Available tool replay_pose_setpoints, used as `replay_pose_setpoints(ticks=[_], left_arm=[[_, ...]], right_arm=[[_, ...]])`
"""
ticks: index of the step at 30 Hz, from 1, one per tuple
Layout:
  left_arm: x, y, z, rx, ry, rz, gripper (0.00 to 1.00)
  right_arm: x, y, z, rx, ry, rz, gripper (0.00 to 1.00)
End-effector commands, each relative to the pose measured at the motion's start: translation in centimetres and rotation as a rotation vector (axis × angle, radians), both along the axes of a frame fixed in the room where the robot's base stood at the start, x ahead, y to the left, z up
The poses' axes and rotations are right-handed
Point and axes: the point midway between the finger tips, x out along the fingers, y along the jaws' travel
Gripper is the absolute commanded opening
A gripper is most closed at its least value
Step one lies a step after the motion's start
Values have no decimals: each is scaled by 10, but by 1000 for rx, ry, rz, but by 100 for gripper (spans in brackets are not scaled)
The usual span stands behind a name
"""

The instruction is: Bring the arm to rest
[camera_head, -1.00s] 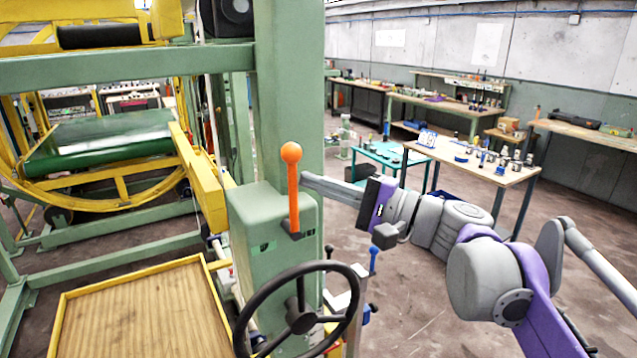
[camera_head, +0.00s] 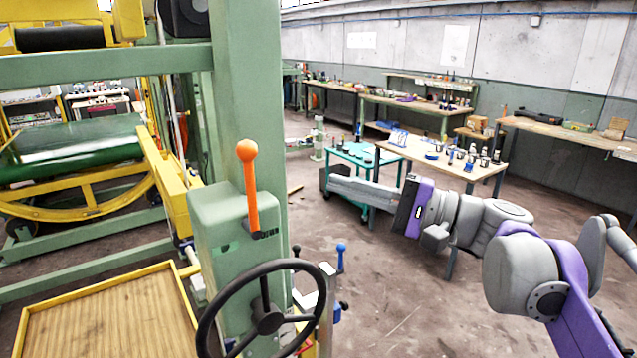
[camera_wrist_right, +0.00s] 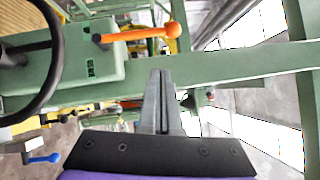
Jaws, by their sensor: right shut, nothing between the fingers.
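My right gripper (camera_head: 326,181) is shut and empty, held in the air to the right of the green machine post. Its fingers point left toward the orange lever, with a clear gap between them. In the right wrist view the shut fingers (camera_wrist_right: 162,98) stand together in the middle. The orange lever (camera_head: 251,190) with a round knob stands upright on the green control box (camera_head: 215,225). It also shows lying sideways in the right wrist view (camera_wrist_right: 140,34). My left gripper is not in view.
A black handwheel (camera_head: 266,318) is on the front of the control box, with a blue-knobbed lever (camera_head: 341,258) beside it. A yellow-edged wooden platform (camera_head: 100,325) lies at lower left. Workbenches (camera_head: 480,165) and a teal cart (camera_head: 345,155) stand behind my right arm. Floor between is open.

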Motion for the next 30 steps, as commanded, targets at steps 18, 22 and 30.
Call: replay_pose_setpoints(ticks=[18,22,30], left_arm=[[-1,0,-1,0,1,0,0],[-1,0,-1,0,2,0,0],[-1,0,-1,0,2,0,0]], right_arm=[[-9,-9,-12,-41,6,-3,0],[-27,0,-67,-215,31,-13,0],[-97,-23,-257,-853,24,-50,0]])
